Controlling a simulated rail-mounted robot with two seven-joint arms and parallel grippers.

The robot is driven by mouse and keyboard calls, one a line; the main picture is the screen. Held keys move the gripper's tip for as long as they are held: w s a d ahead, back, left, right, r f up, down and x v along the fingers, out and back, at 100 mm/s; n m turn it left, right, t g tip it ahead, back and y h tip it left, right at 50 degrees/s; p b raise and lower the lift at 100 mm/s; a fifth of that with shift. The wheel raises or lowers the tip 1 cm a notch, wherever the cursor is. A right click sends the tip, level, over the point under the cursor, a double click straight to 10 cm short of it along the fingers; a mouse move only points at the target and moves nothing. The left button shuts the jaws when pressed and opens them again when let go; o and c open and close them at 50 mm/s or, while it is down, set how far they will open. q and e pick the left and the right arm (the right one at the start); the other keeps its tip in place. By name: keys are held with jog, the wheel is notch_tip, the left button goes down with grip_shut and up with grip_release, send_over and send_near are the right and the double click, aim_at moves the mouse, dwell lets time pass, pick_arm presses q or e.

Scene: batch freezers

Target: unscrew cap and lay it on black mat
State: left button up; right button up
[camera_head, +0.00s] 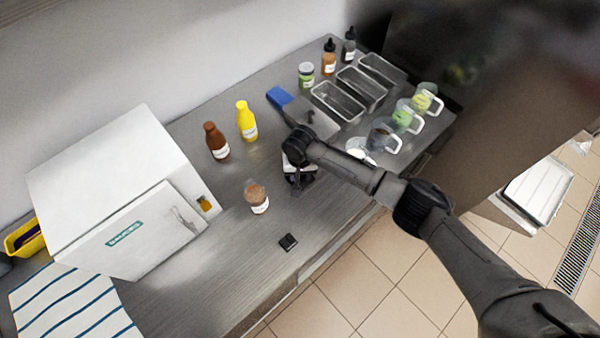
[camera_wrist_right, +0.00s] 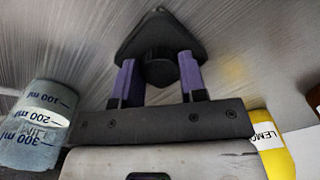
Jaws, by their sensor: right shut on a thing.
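My right gripper (camera_head: 299,180) is over the middle of the steel counter. In the right wrist view, its purple-padded fingers (camera_wrist_right: 158,72) are shut on a round black cap (camera_wrist_right: 159,66). The cap is in front of a dark, roughly triangular body (camera_wrist_right: 150,32); I cannot tell whether they are still joined. In the head view, my wrist hides most of this spot. A small black square (camera_head: 288,242), apparently the black mat, lies bare near the counter's front edge. My left gripper is not in view.
A brown-filled jar (camera_head: 257,197) stands left of my gripper. Brown (camera_head: 216,140) and yellow (camera_head: 246,121) bottles stand behind it. A white machine (camera_head: 120,190) is at left. Metal pans (camera_head: 338,102) and handled jugs (camera_head: 384,138) are at right. Counter around the black square is clear.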

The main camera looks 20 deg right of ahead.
jog(key=shift+f, duration=0.1)
jog(key=o, duration=1)
notch_tip(320, 180, up, 12)
jog(key=shift+r+p, duration=0.2)
jog(key=shift+p, duration=0.35)
